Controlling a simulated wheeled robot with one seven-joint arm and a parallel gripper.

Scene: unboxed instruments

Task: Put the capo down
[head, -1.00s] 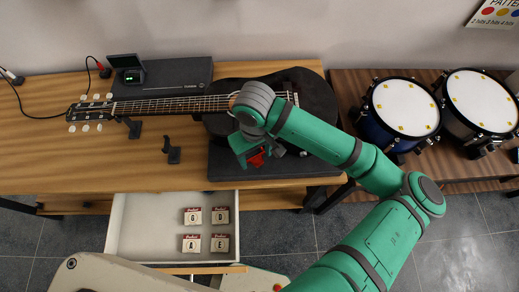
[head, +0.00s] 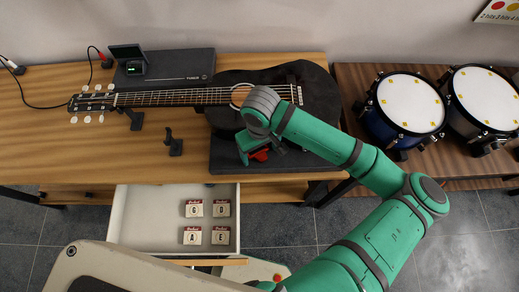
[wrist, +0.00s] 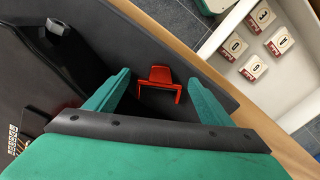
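The red capo (head: 262,155) sits low over the dark platform in front of the guitar's body, partly hidden by my gripper in the head view. In the wrist view the capo (wrist: 160,77) lies between my two green fingers, with a visible gap on each side. It appears to rest on the dark platform (wrist: 95,75), near its edge. My gripper (wrist: 159,80) is open around the capo, its fingers spread and pointing down at the platform. The platform also shows in the head view (head: 225,160).
The black guitar (head: 320,95) lies behind my gripper, its neck reaching left. An open white drawer (head: 150,215) holding several small boxes is in front of the table. A small black stand (head: 174,146) is to the left. Drums (head: 409,103) stand on the right.

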